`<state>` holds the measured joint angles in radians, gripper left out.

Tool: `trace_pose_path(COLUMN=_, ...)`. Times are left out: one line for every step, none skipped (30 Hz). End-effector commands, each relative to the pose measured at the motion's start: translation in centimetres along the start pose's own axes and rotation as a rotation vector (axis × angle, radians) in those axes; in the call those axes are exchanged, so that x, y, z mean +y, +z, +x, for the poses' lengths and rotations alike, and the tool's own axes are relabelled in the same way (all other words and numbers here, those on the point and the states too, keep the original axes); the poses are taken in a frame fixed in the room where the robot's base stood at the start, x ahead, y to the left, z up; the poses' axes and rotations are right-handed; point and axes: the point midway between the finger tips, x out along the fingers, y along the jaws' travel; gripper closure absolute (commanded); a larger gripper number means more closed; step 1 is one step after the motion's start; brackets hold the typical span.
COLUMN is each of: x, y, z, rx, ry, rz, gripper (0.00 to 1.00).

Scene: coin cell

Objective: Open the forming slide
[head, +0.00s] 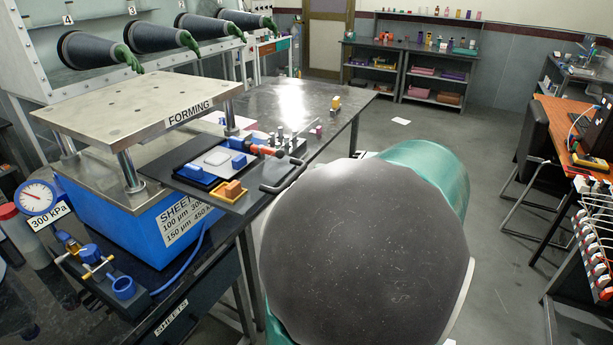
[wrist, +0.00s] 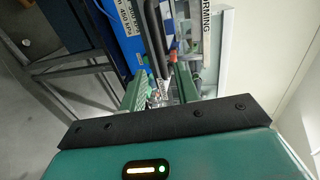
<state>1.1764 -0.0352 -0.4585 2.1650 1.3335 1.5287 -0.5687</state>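The forming press (head: 150,130) has a metal top plate marked FORMING over a blue base, at the left of the head view. The forming slide (head: 190,185) is a dark flat plate sticking out from the press's right side. Its black bar handle (head: 284,176) is at the right end. The handle also shows in the wrist view (wrist: 155,38), beyond and roughly between my fingers. My gripper (wrist: 160,92) has its two green fingers apart, with no visible grip on the handle. My gripper is hidden in the head view, where my arm fills the lower middle.
A white and blue mould (head: 215,158), a red-handled tool (head: 262,149) and an orange block (head: 232,190) lie on or beside the slide. A pressure gauge (head: 38,196) and blue valve parts stand front left. Open floor (head: 425,130) lies behind my arm.

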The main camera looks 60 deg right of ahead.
Motion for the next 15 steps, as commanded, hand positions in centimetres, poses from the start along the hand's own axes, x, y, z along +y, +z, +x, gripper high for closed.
trace_pose_path(x=0.0, y=-0.1, z=-1.2, rx=0.003, ry=0.001, rz=0.000, gripper=0.69)
trace_pose_path(x=0.0, y=-0.1, z=-1.8, rx=0.003, ry=0.001, rz=0.000, gripper=0.69)
trace_pose_path(x=0.0, y=-0.1, z=-2.6, rx=0.003, ry=0.000, rz=0.000, gripper=0.69)
trace_pose_path(x=0.0, y=0.0, z=-3.1, rx=0.003, ry=0.000, rz=0.000, gripper=0.69)
trace_pose_path(x=0.0, y=-0.1, z=-3.6, rx=0.003, ry=0.001, rz=0.000, gripper=0.69)
trace_pose_path(x=0.0, y=-0.1, z=-4.1, rx=0.002, ry=0.001, rz=0.000, gripper=0.69)
trace_pose_path(x=0.0, y=-0.1, z=-4.4, rx=0.002, ry=0.000, rz=0.000, gripper=0.69)
trace_pose_path(x=0.0, y=-0.1, z=-4.7, rx=0.002, ry=0.000, rz=0.000, gripper=0.69)
trace_pose_path(x=0.0, y=0.0, z=-5.0, rx=0.001, ry=0.000, rz=0.000, gripper=0.69)
trace_pose_path(x=0.0, y=0.0, z=-5.2, rx=0.001, ry=0.000, rz=0.000, gripper=0.69)
trace_pose_path(x=0.0, y=0.0, z=-5.3, rx=0.000, ry=0.000, rz=0.001, gripper=0.69)
trace_pose_path(x=0.0, y=0.0, z=-5.4, rx=0.000, ry=0.000, rz=0.000, gripper=0.69)
trace_pose_path(x=0.0, y=0.0, z=-5.5, rx=0.000, ry=0.000, rz=0.000, gripper=0.69)
trace_pose_path(x=0.0, y=0.0, z=-5.5, rx=0.000, ry=0.000, rz=0.000, gripper=0.69)
trace_pose_path(x=0.0, y=0.0, z=-5.5, rx=-0.001, ry=0.000, rz=0.000, gripper=0.69)
